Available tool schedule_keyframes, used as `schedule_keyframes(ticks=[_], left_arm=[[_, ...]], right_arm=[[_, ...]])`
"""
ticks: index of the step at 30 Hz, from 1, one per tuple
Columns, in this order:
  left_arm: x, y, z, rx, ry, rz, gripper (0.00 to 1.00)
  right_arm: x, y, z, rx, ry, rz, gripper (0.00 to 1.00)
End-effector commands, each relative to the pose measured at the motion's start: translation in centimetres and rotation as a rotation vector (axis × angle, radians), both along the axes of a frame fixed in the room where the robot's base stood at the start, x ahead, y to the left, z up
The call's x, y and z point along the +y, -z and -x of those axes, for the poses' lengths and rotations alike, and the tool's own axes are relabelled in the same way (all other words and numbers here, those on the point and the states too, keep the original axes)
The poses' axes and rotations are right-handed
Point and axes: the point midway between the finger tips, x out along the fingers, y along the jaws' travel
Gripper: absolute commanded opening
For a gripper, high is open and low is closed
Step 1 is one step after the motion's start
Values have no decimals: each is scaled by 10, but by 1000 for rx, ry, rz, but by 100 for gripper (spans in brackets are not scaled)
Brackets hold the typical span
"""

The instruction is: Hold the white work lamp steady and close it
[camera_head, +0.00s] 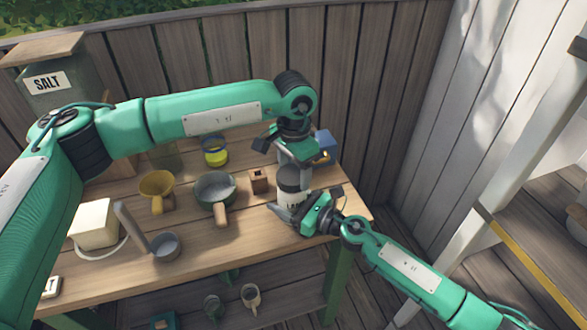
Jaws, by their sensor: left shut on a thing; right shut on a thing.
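The white work lamp (291,184) seems to be the upright white-and-grey cylinder near the right end of the wooden table. My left gripper (291,158) comes down from above and is shut on its upper part. My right gripper (287,207) comes in from the lower right and is shut on its lower part. The grippers hide much of the lamp, so I cannot tell how far its top is closed.
A small wooden block (258,181) and a grey pot (215,187) stand left of the lamp. A blue object (324,143) is behind it. A yellow funnel-like cup (157,187), a yellow-filled jar (214,151) and a white box (95,222) are farther left. A plank wall (370,90) stands behind.

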Motion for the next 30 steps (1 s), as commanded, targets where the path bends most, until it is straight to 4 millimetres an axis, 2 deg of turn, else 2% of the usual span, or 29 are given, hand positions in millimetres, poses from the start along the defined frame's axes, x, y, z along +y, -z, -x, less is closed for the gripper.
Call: schedule_keyframes(ticks=[5,6,8,9,19,30], left_arm=[[1,-1,-1,-2,-4,0,42],[1,-1,-1,-2,-4,0,71],[1,-1,-1,-2,-4,0,83],[1,-1,-1,-2,-4,0,85],[0,-4,-1,-1,-4,0,85],[0,-45,-1,-1,-5,0,85]], right_arm=[[0,0,0,1,0,1,1],[0,0,0,1,0,1,1],[0,1,0,1,0,1,1],[0,1,0,1,0,1,1],[0,0,0,1,0,1,1],[0,1,0,1,0,1,1]])
